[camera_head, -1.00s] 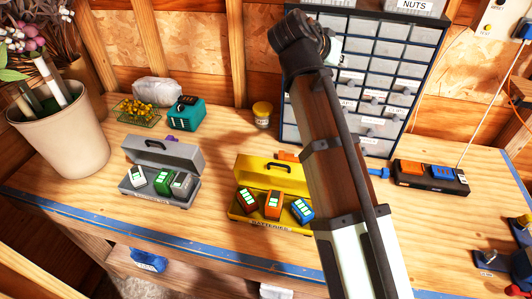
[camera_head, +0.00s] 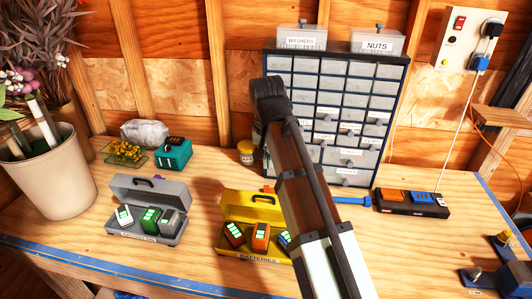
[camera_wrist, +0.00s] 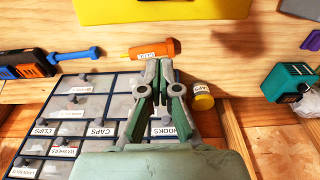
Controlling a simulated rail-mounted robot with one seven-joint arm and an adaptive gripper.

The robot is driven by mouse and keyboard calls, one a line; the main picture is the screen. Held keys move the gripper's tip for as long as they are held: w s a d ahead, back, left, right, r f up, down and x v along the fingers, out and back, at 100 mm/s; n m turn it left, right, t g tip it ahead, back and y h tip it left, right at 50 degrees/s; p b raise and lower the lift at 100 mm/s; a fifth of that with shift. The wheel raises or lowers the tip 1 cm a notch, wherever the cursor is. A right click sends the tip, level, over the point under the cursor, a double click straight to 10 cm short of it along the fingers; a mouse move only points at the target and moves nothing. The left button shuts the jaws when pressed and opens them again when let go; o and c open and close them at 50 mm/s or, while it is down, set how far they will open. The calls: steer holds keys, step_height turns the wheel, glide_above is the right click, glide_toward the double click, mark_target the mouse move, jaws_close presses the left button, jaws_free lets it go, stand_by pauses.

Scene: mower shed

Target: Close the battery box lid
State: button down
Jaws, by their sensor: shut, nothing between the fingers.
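The yellow battery box (camera_head: 258,257), labelled BATTERIES, stands on the bench in the head view. Its lid (camera_head: 245,206) is open and raised at the back, with a dark handle. Several batteries sit in it, including a brown one (camera_head: 234,235) and an orange one (camera_head: 261,237); my arm hides its right side. My gripper (camera_wrist: 160,62) shows in the wrist view, shut and empty. A yellow surface of the box (camera_wrist: 160,10) fills the top edge there, apart from the fingertips. My gripper is hidden in the head view.
A grey box (camera_head: 148,236), also open with batteries, stands left. A drawer cabinet (camera_head: 380,125) stands behind my arm. A yellow-lidded jar (camera_wrist: 203,98), a charger (camera_head: 412,202) and a teal case (camera_head: 172,154) are nearby.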

mark_target(266, 201)
steer(key=f+p, duration=0.1)
steer(key=f, duration=0.1)
steer(key=s+f+p, duration=0.1)
steer(key=f, duration=0.1)
steer(key=s+f+p, duration=0.1)
steer(key=f, duration=0.1)
steer(key=shift+a+f+p, duration=0.1)
steer(key=shift+f+p, duration=0.2)
steer(key=shift+s+a+f, duration=0.15)
steer(key=shift+s+f, duration=0.2)
steer(key=shift+s, duration=0.05)
steer(key=shift+s+a+f, duration=0.1)
steer(key=shift+s, duration=0.05)
